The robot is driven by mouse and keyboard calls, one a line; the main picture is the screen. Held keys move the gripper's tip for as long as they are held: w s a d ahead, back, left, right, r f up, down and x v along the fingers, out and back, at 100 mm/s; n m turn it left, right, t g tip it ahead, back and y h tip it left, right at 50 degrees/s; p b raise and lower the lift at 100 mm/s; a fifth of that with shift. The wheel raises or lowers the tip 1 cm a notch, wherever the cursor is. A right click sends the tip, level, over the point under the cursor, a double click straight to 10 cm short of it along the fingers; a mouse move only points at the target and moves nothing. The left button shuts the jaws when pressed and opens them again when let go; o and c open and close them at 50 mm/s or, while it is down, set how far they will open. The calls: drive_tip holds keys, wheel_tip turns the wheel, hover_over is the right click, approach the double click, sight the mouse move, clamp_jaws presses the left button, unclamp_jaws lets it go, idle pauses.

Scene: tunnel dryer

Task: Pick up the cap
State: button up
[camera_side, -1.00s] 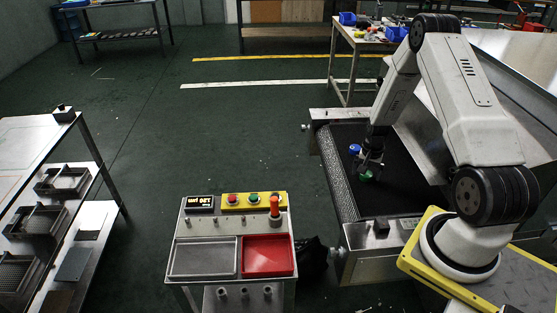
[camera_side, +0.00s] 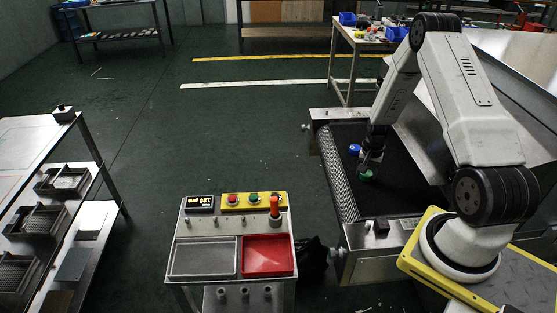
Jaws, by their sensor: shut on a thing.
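A small round green cap (camera_side: 366,177) is on the black conveyor belt (camera_side: 400,190), near its left side. My gripper (camera_side: 367,169) points down over it, with its fingers shut on it. The fingers cover part of the cap, and I cannot tell whether it touches the belt. A second small round thing, blue (camera_side: 355,149), lies on the belt a little behind and to the left, apart from my gripper.
A control stand with a red tray (camera_side: 268,254) and a grey tray (camera_side: 204,257) stands left of the conveyor. A metal rack (camera_side: 82,235) is at far left. A workbench (camera_side: 362,38) stands behind the belt. Open floor lies between.

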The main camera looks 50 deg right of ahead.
drive_tip(key=shift+r, duration=0.5)
drive_tip(key=s+a+r, duration=0.8)
drive_tip(key=s+r, duration=0.3)
drive_tip(key=shift+a+r, duration=0.15)
drive_tip(key=shift+r, duration=0.2)
drive_tip(key=shift+s, duration=0.1)
drive_tip(key=shift+a, duration=0.1)
